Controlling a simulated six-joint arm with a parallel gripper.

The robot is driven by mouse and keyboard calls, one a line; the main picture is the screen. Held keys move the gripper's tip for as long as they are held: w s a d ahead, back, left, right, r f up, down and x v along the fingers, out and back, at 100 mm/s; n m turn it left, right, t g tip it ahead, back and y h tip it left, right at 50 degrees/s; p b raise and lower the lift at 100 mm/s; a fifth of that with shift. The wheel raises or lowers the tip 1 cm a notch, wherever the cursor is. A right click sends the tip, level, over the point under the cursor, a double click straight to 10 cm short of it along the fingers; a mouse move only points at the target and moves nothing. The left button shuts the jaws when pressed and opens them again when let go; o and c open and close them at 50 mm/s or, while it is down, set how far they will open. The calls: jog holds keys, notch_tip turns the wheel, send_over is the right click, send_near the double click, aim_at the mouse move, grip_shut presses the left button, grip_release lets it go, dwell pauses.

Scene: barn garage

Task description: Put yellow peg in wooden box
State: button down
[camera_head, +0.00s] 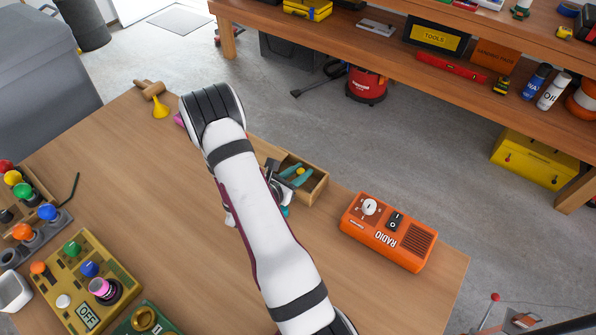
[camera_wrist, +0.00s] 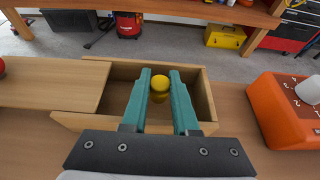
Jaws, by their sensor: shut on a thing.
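The wooden box (camera_head: 318,184) stands on the table right of my arm in the head view. In the wrist view the wooden box (camera_wrist: 206,98) has an open compartment at the right and a flat wooden cover over its left part. My gripper (camera_wrist: 160,76) has teal fingers closed around the yellow peg (camera_wrist: 159,87), over the open compartment. The peg's round top shows between the fingertips. The yellow peg also shows small in the head view (camera_head: 300,171). I cannot tell whether its lower end touches the box floor. My arm hides the box's left part in the head view.
An orange radio (camera_head: 390,231) stands right of the box. A control panel (camera_head: 84,283) with knobs and a rack of coloured pegs (camera_head: 37,238) are at the left. A yellow funnel (camera_head: 160,107) lies at the far table edge. The table's middle left is clear.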

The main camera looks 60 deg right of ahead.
jog(key=shift+f, duration=0.35)
jog(key=shift+f, duration=0.4)
jog(key=c, duration=0.7)
grip_release()
jog(key=shift+a+f, duration=0.1)
